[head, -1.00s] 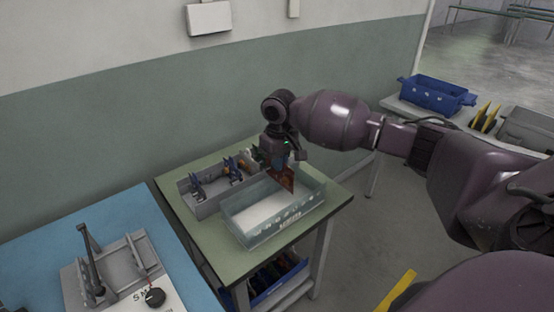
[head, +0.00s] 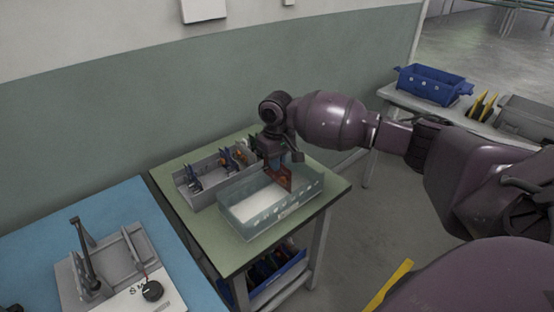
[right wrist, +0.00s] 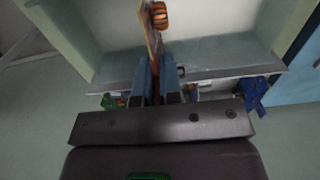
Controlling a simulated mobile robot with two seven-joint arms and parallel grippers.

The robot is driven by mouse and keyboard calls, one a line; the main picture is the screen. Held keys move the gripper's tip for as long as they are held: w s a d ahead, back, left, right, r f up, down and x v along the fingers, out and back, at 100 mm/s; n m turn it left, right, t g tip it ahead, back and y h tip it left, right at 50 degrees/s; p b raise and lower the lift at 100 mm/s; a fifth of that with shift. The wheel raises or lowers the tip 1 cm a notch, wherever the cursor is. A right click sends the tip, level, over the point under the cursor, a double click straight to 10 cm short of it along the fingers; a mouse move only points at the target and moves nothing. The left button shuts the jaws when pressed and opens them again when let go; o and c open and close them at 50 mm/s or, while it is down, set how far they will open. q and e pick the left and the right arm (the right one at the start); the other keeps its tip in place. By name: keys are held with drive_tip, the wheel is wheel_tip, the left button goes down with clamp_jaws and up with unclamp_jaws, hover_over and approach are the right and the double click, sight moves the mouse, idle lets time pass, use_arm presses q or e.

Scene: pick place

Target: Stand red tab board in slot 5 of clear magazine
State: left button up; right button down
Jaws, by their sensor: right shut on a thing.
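My right gripper (head: 283,160) points down over the clear magazine, shut on a reddish-brown board (head: 280,177). In the right wrist view the board (right wrist: 154,38) is seen nearly edge-on between the blue fingers, with an orange coil-like part on one side. The clear magazine (head: 292,208) is an open, see-through box on the green table. The board hangs at its back right end, and its lower part appears at or below the rim. I cannot tell whether it touches a slot, or which slot it is over. My left gripper is not in view.
A grey rack (head: 206,198) with several small boards stands right behind the magazine. A blue table (head: 125,205) with a grey fixture is at the left. A blue bin (head: 432,86) stands on the bench at the right. The green table's front strip is clear.

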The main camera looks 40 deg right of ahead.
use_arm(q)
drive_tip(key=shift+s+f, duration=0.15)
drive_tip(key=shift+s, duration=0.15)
use_arm(e)
drive_tip(key=shift+f, duration=0.15)
drive_tip(key=shift+f, duration=0.1)
drive_tip(key=shift+f, duration=0.6)
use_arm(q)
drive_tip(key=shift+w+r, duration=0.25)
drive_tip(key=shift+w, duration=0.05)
use_arm(e)
drive_tip(key=shift+f, duration=0.15)
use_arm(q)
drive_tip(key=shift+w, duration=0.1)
use_arm(e)
drive_tip(key=shift+f, duration=0.15)
drive_tip(key=shift+f, duration=0.65)
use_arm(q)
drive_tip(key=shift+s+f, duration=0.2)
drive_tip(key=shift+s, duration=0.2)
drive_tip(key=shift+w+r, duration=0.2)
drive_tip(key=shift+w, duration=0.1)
use_arm(e)
drive_tip(key=shift+f, duration=0.25)
